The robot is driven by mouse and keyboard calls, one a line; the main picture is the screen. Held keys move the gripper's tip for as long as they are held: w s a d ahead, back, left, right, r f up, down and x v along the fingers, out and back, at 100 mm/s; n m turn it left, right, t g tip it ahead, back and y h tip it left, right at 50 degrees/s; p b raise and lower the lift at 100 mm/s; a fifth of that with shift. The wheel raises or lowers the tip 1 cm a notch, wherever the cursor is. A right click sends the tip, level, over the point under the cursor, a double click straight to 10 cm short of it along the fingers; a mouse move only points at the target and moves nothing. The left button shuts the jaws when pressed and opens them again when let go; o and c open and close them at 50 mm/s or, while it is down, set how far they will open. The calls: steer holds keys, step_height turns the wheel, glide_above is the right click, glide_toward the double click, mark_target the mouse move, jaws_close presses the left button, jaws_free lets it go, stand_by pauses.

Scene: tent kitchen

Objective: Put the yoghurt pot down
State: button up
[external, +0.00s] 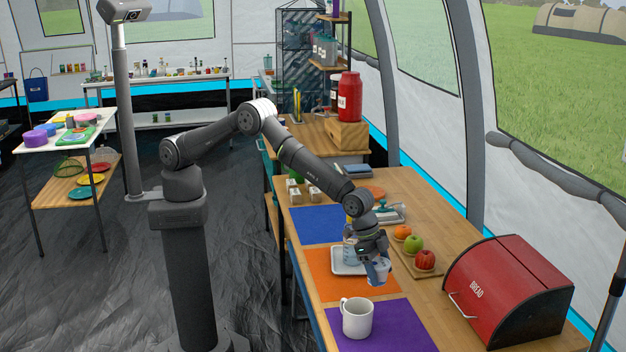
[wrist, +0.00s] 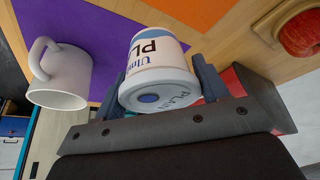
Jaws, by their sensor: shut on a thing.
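A white mug (external: 357,318) stands on the purple mat. A white tray (external: 342,270) with a container lies behind my gripper. A fruit board (external: 430,272) and a red bread bin (external: 507,290) are to the right. The blue mat (external: 318,225) looks mostly clear.

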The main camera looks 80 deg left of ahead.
mark_target(378, 257)
steer(key=w, duration=0.1)
steer(key=w+f, duration=0.1)
steer(key=shift+w+a+f, duration=0.3)
steer(key=shift+a, duration=0.1)
steer(key=shift+f, duration=2)
steer(key=shift+f, duration=0.1)
steer(key=o, duration=1.1)
steer(key=shift+c, duration=0.2)
steer(key=v, duration=1.2)
